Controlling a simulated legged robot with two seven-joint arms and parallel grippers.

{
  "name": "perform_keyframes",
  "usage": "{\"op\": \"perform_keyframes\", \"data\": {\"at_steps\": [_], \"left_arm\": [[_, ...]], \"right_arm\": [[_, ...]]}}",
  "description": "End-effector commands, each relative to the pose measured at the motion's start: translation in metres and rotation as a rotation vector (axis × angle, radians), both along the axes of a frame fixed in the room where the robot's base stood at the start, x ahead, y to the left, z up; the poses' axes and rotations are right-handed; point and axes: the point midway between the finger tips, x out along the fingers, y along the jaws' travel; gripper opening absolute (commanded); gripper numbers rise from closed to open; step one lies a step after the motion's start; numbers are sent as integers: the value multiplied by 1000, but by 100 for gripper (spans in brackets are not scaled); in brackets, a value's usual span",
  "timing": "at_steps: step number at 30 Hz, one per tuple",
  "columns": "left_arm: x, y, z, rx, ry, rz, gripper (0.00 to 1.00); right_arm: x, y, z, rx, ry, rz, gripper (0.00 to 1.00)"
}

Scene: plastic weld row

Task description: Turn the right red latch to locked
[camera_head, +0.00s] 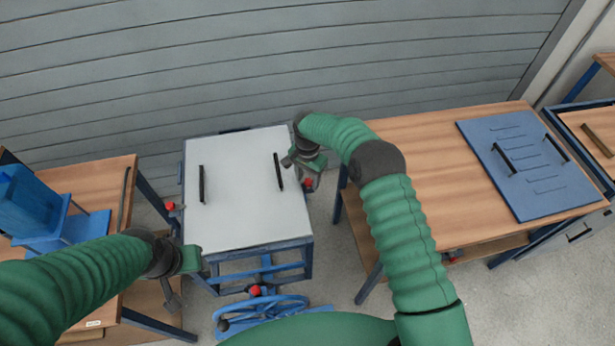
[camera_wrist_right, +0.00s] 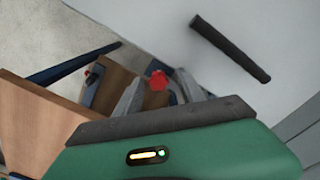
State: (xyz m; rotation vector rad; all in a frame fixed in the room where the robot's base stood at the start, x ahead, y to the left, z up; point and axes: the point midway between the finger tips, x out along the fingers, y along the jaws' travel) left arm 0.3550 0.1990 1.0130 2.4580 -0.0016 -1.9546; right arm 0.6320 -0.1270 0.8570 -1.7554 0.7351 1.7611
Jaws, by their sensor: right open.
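The right red latch (camera_head: 308,184) is a small red knob at the right side of the white-topped cart (camera_head: 240,215). In the right wrist view the red knob (camera_wrist_right: 158,80) shows between and beyond the two grey fingers. My right gripper (camera_head: 303,170) is open beside the cart's right edge, very close to the latch; I cannot tell whether it touches it. My left gripper (camera_head: 185,278) hangs near the cart's front left corner, apart from the latches; its finger gap is unclear. Another red latch (camera_head: 171,206) is on the cart's left side.
Two black handles (camera_head: 201,184) (camera_head: 279,171) stand on the white top. A wooden table with a blue panel (camera_head: 530,165) stands right; a wooden bench with a blue fixture (camera_head: 28,205) stands left.

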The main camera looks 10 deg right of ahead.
Motion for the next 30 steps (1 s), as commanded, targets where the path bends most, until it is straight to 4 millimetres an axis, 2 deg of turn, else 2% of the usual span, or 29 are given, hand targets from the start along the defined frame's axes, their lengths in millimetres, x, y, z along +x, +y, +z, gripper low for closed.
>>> {"op": "perform_keyframes", "data": {"at_steps": [6, 17, 30], "left_arm": [[0, 0, 0, 0, 0, 0, 47], [0, 0, 0, 0, 0, 0, 47], [0, 0, -3, 0, 0, 0, 47]], "right_arm": [[0, 0, 0, -1, -1, 0, 46], [0, 0, 0, -1, -1, 0, 0], [1, 0, 0, 0, -3, 45, 0]]}}
